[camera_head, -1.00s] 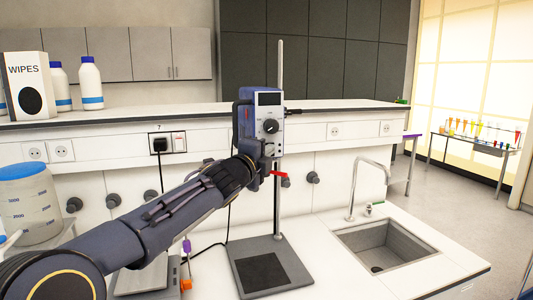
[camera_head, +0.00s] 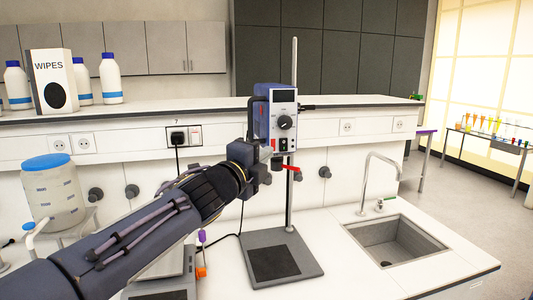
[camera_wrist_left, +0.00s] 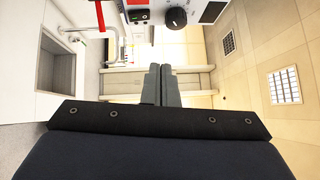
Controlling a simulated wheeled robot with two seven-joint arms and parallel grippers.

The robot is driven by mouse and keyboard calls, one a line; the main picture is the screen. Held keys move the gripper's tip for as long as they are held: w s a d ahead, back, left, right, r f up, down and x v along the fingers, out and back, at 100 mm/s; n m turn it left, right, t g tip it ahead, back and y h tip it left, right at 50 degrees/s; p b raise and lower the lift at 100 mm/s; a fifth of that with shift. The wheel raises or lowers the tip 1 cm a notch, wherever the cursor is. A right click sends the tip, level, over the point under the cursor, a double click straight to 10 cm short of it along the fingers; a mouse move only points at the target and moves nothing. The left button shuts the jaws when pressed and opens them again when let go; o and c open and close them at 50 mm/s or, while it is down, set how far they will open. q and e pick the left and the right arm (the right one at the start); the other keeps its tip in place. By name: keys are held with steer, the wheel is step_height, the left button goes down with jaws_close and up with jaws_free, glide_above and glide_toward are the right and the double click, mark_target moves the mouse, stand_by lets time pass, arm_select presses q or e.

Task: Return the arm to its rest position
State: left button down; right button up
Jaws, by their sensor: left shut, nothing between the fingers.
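My left arm (camera_head: 150,230) reaches in from the lower left in the head view. Its left gripper (camera_head: 272,163) is in front of the stirrer's motor head, close to the red lever; whether they touch cannot be told. In the left wrist view the gripper's two grey fingers (camera_wrist_left: 161,72) lie side by side, shut with nothing between them. My right gripper is in neither view.
An overhead stirrer (camera_head: 283,122) stands on a post with a grey base plate (camera_head: 300,250). A sink (camera_head: 395,240) with a tap is at right. A drum (camera_head: 52,195) stands at left. The upper shelf holds a WIPES box (camera_head: 57,68) and white bottles (camera_head: 111,80).

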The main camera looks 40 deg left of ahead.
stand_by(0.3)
arm_select(q)
steer(key=s+d+f+n+g+y, duration=0.1)
steer(key=s+f+n+g, duration=0.2)
steer(key=s+f+n, duration=0.4)
steer(key=s+d+f+n+g, duration=0.25)
steer(key=f+n, duration=0.25)
steer(key=f, duration=0.4)
steer(key=s+d+f+n+g+h, duration=0.6)
steer(key=s+d+f, duration=0.7)
steer(key=s+f, duration=0.3)
steer(key=shift+n+g, duration=0.85)
steer(key=shift+n, duration=0.05)
steer(key=shift+s, duration=0.15)
